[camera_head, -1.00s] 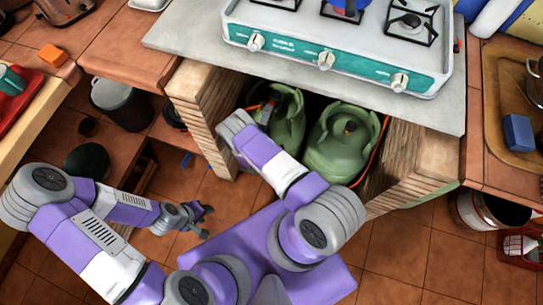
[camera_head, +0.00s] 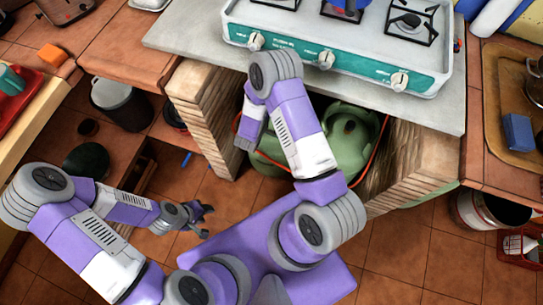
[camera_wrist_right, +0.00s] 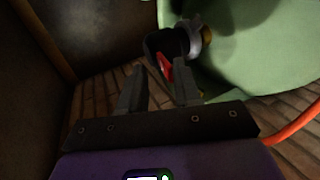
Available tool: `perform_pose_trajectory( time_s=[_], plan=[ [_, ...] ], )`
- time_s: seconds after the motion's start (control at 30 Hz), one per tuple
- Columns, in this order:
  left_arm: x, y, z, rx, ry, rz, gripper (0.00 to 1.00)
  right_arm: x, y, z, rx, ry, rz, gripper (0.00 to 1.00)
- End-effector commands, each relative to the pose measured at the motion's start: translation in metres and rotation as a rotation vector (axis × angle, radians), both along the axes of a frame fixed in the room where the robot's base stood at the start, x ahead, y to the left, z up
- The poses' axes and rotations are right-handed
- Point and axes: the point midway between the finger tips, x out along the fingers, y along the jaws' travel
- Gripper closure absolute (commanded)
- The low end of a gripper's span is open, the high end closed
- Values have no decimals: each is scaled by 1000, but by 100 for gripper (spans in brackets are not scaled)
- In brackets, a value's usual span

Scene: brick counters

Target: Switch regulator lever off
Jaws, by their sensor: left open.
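The regulator (camera_wrist_right: 163,44) is a dark fitting with a red lever (camera_wrist_right: 165,66), attached by a metal valve to a green gas cylinder (camera_wrist_right: 265,55) in the right wrist view. My right gripper (camera_wrist_right: 160,76) is open, its two fingers apart, with the red lever visible just beyond and between the fingertips. I cannot tell whether they touch. In the head view my right forearm hides the regulator and the right gripper. A second green cylinder (camera_head: 345,135) stands to the right under the counter. My left gripper (camera_head: 206,221) is open and empty above the floor at the left.
The stove (camera_head: 335,50) sits on a grey countertop (camera_head: 190,38) above the cylinder space. An orange hose (camera_wrist_right: 295,127) runs beside the cylinder.

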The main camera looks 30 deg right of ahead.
Motion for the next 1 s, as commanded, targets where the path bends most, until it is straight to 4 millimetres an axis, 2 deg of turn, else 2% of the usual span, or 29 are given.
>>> perform_pose_trajectory(
  time_s=[0.2, 0.3, 0.57, 0.73, 1.0],
  plan=[
    [0, 0, 0, 0, 0, 0, 57, 4, -5, 11, 138, 109, -4, 67],
    [0, 0, 9, 0, 0, 0, 57, -10, 13, 24, 130, 113, 5, 67],
    [0, 0, 22, 0, 0, 0, 57, -38, 45, 54, 127, 110, 4, 67],
    [0, 0, 24, 0, 0, 0, 57, -67, 39, 35, 164, 251, -67, 67],
    [0, 0, 31, 0, 0, 0, 57, -118, 41, 15, 254, 469, -163, 67]
  ],
)
